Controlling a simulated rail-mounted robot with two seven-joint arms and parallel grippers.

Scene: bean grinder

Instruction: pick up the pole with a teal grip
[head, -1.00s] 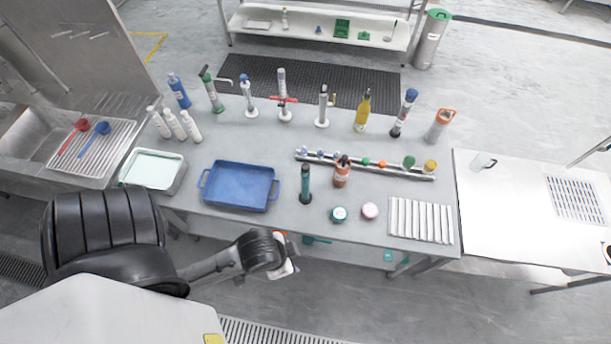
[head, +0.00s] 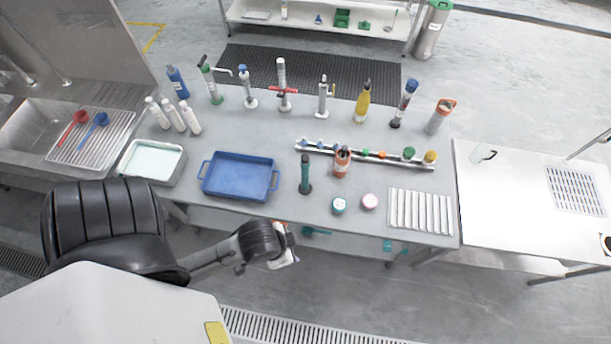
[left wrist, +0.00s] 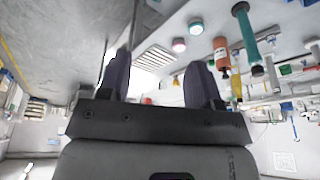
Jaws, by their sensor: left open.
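The pole with a teal grip (head: 305,175) stands upright on a small dark base near the front edge of the grey bench, right of the blue tray. It also shows in the left wrist view (left wrist: 246,36), up and to the right of my fingers. My left gripper (head: 286,250) is in front of the bench, apart from the pole and nearer to me. In the left wrist view its two dark fingers (left wrist: 162,75) are spread, with nothing between them. My right gripper is not in view.
The blue tray (head: 240,176) lies left of the pole. An orange bottle (head: 342,161) stands close on its right, with a teal-lidded jar (head: 339,205) and a pink-lidded jar (head: 369,201) nearby. A rail (head: 395,162) with small knobs lies behind. Several upright tools line the bench's back.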

